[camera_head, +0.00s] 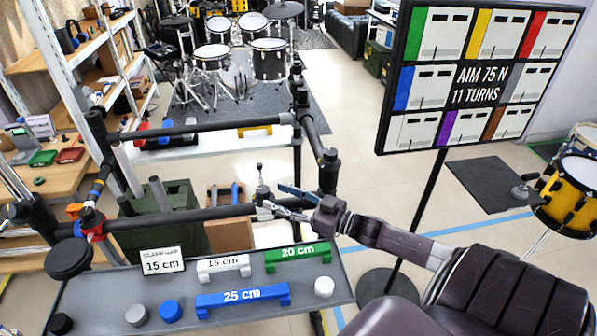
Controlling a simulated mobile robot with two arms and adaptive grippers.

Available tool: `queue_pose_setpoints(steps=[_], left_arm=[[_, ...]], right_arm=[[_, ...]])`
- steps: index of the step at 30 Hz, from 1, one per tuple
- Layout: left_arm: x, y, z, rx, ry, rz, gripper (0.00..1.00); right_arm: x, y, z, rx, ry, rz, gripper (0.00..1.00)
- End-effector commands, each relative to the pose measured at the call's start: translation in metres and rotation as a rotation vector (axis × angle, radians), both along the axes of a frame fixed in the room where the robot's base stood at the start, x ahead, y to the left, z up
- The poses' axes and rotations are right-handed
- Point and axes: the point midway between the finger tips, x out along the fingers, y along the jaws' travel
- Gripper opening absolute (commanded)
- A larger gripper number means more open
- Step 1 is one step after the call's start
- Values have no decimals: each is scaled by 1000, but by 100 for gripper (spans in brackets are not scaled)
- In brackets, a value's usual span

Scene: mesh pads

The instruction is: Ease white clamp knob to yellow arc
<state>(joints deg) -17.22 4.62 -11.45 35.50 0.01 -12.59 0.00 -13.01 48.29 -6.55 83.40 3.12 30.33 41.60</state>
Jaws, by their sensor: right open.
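My right gripper (273,201) reaches in from the right, fingers pointing left and spread apart. It is at a small grey clamp with an upright post (262,187) on the lower black rack bar (205,214). I cannot tell whether the fingers touch the clamp. No white knob can be made out on this clamp; the fingers partly cover it. A white round knob-like piece (323,287) rests at the right end of the grey tray (220,322). No yellow arc can be made out. My left gripper is not seen.
The tray holds a green 20 cm block (297,253), a white 15 cm block (222,266), a blue 25 cm block (242,297) and other round knobs. A sign (480,85) reads "AIM 75 N 11 TURNS". A red-and-blue clamp (91,224) is on the rack's left.

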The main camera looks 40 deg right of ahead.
Motion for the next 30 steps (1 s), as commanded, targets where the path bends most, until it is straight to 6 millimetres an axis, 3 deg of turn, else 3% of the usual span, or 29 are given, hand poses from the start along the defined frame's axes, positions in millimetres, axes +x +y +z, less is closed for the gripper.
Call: queue_pose_setpoints(steps=[6,12,30], left_arm=[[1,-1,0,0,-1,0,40],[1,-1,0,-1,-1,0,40],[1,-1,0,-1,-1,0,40]], right_arm=[[-37,-13,0,-1,2,2,47],[-57,-21,0,-1,0,1,47],[-62,-23,1,-1,-3,1,47]])
